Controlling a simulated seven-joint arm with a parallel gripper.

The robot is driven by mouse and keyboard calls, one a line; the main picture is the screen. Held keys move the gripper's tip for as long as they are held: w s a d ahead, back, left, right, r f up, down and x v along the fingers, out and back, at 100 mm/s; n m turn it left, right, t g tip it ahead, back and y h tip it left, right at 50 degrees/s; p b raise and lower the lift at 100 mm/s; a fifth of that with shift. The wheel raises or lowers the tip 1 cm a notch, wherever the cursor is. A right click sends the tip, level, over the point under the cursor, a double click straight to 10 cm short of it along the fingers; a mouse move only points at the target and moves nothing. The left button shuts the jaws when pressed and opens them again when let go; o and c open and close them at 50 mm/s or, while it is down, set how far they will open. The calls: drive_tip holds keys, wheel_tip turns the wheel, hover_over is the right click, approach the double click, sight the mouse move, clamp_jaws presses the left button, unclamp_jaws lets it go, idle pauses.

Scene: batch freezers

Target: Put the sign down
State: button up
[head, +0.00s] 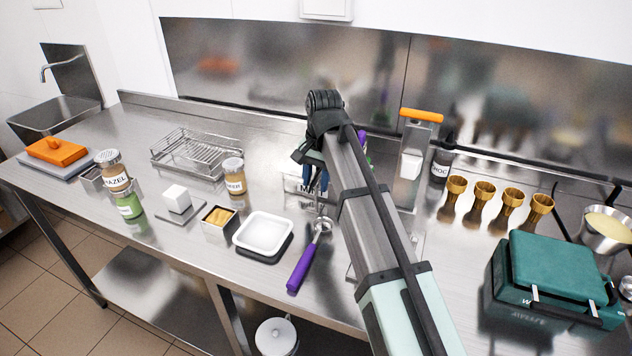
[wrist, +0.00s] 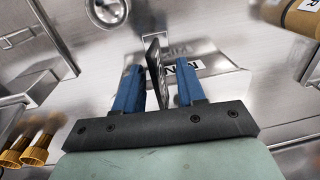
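The sign (wrist: 154,68) is a thin dark plate. In the wrist view it stands nearly edge-on between my blue fingers, close to the left one, and reaches past their tips. A gap shows between it and the right finger. My gripper (wrist: 160,68) is part open around it.
A purple-handled scoop (head: 302,270) and a white tray (head: 264,233) lie in front of my gripper. A jar (head: 234,177) and a wire rack (head: 197,153) stand to the left. Brass cups (head: 483,198) and a green case (head: 552,270) stand to the right.

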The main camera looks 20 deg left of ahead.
drive_tip(key=shift+o, duration=0.2)
wheel_tip(320, 180, up, 11)
drive_tip(key=shift+d, duration=0.45)
drive_tip(key=shift+r, duration=0.1)
